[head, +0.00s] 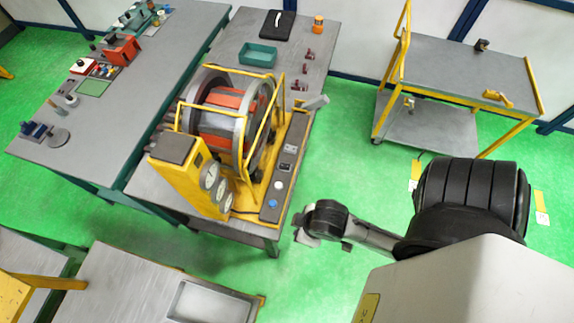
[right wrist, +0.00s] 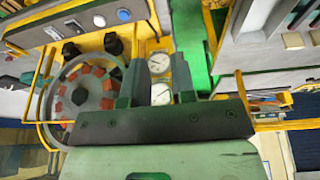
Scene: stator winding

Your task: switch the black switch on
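In the right wrist view the switches (right wrist: 75,27) (right wrist: 53,33) show at the upper left, beyond the white button (right wrist: 99,20) and blue button (right wrist: 124,14). My right gripper (right wrist: 158,72) is open and empty, apart from the strip, with gauges visible between its fingers. My left gripper is not in view.
The yellow machine holds a large stator ring (head: 225,115) inside yellow guard bars. Gauges (head: 210,175) stand at its near side. A green tray (head: 258,55) lies behind it. A yellow trolley (head: 460,70) stands at the right. Green floor is free between trolley and machine.

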